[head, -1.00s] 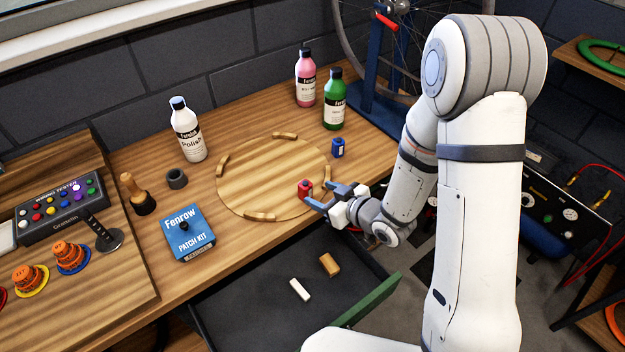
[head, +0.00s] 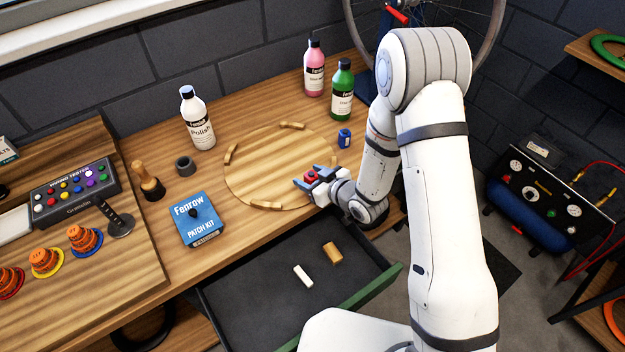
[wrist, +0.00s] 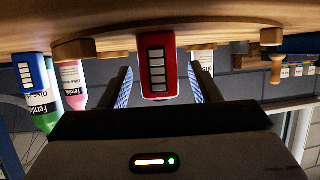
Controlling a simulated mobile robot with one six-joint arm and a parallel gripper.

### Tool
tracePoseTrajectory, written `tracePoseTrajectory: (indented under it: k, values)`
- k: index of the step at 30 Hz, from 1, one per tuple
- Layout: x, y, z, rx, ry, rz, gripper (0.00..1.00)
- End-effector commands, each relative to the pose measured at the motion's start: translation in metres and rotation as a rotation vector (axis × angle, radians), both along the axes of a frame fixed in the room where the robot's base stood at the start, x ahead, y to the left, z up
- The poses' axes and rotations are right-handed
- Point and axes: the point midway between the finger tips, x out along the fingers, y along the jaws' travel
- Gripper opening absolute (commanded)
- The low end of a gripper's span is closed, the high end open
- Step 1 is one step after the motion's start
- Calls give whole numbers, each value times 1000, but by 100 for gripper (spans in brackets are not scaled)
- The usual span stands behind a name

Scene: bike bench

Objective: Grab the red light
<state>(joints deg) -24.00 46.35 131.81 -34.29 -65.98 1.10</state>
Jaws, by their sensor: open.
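The red light (head: 311,176) stands at the right front edge of the round wooden board (head: 262,186) on the bench. In the wrist view the red light (wrist: 157,68) shows a column of pale segments on its face. My gripper (head: 308,180) is open, with one finger on each side of the red light. In the wrist view my gripper (wrist: 160,88) has a gap between each finger and the light. Its lower part in the head view is partly hidden by my fingers.
A similar blue light (head: 344,138) stands behind, near the green bottle (head: 342,90) and pink bottle (head: 314,68). A white polish bottle (head: 197,120) and blue patch kit (head: 197,220) are to the left. Below is an open drawer (head: 255,312) holding a white block and a tan block.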

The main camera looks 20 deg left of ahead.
Motion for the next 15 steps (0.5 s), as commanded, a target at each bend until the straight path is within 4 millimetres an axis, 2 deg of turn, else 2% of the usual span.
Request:
tracePoseTrajectory:
  k: [2,15]
  values:
    - [0,0,0,0,0,-1,56]
    - [0,-1,0,0,0,-2,21]
